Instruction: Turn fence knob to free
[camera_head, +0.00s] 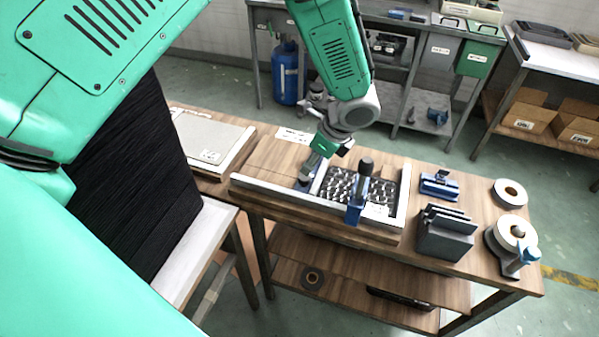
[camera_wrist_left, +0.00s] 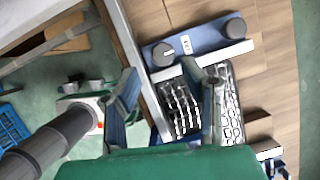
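The blue fence plate (camera_wrist_left: 200,42) carries two dark round knobs and a small white label. One knob (camera_wrist_left: 163,56) has a pale line across its top; the other knob (camera_wrist_left: 235,27) sits farther right. In the head view a little of the blue plate (camera_head: 305,185) shows below my left gripper (camera_head: 314,172). The gripper partly hides the fence in the head view. My right gripper is in neither view.
Shiny metal pieces fill the tray (camera_head: 403,206) right of the gripper. A blue clamp (camera_head: 355,212) with a dark upright knob stands at its front edge. Dark slotted blocks (camera_head: 446,233) and a tape dispenser (camera_head: 510,238) stand farther right. A pale panel (camera_head: 215,140) lies left.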

